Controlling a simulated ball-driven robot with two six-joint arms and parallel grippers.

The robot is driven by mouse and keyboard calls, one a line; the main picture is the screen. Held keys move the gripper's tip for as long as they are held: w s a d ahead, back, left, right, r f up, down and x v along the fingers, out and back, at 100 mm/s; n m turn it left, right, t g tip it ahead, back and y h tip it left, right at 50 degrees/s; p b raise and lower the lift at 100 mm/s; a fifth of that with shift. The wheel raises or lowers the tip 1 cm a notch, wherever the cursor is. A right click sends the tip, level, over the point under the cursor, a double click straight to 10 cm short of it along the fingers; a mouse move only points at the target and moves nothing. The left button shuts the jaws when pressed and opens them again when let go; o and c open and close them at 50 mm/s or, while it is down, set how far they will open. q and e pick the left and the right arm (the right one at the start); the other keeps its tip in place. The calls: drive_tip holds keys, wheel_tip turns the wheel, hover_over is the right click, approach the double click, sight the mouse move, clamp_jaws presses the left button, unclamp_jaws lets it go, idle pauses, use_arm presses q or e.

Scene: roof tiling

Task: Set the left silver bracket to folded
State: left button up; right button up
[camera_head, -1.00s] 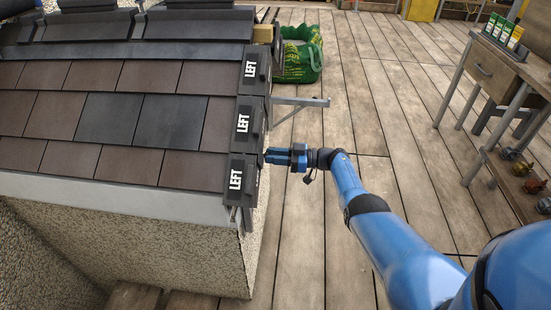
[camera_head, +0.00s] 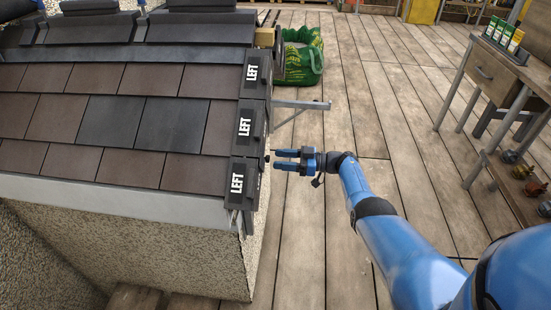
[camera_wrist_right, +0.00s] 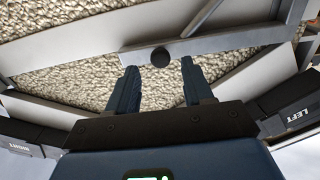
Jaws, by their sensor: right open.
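A silver bracket (camera_head: 300,104) sticks out to the right from the wall below the roof's right edge, with a slanting brace under its arm. My right gripper (camera_head: 277,159) is nearer to the camera than that arm, beside the roof edge, open and empty. In the right wrist view a silver bar (camera_wrist_right: 225,41) with a round black knob (camera_wrist_right: 160,57) crosses ahead of the open fingers (camera_wrist_right: 160,75). The knob shows between the fingertips, apart from both. I cannot tell how this bar joins the outstretched bracket. My left gripper is not in view.
Dark edge tiles marked LEFT (camera_head: 245,127) line the roof's right side, close to the gripper. A green bag (camera_head: 300,60) stands behind the bracket. A workbench (camera_head: 500,75) is at the right. The wooden deck (camera_head: 365,110) between is clear.

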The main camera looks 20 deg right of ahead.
drive_tip(key=v, duration=0.8)
drive_tip(key=shift+w+a, duration=0.1)
